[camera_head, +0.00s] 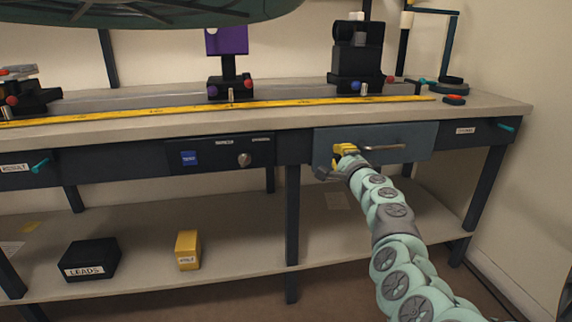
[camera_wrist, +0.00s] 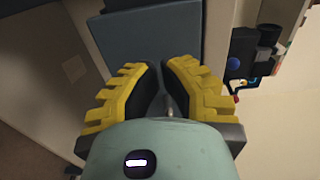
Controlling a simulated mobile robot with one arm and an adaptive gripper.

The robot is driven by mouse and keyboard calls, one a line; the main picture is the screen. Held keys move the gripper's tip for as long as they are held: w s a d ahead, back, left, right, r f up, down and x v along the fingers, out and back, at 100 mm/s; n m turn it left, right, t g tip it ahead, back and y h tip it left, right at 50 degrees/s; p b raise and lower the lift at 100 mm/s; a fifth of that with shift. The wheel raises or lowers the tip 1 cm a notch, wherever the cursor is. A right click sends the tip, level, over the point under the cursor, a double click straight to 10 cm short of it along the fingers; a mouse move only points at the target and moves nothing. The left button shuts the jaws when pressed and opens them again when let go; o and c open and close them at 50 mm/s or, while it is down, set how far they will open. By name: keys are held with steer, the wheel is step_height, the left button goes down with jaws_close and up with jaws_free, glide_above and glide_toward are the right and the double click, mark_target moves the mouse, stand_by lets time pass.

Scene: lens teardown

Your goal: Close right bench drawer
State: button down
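The right bench drawer (camera_head: 418,143) has a blue-grey front under the right part of the bench top, with a light bar handle (camera_head: 388,148). Its front seems to stand slightly out from the bench, but how far is hard to judge. My gripper (camera_head: 343,149) is at the left part of the handle, close to the front. In the wrist view my gripper's yellow, black-padded fingers (camera_wrist: 161,67) point at a blue-grey panel (camera_wrist: 150,38), apparently the drawer front. The fingertips are close together with a narrow gap. Whether they clasp the handle is unclear.
The bench top (camera_head: 480,106) carries a long yellow rule (camera_head: 150,111) and several mounts. A dark drawer (camera_head: 222,155) with a blue label is left of centre. The lower shelf (camera_head: 235,275) holds a black LEADS box (camera_head: 90,259) and a yellow box (camera_head: 187,250). A wall stands at right.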

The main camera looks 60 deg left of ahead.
steer(key=p+v, duration=0.3)
steer(key=v, duration=0.6)
steer(key=shift+p, duration=0.4)
steer(key=shift+r, duration=0.15)
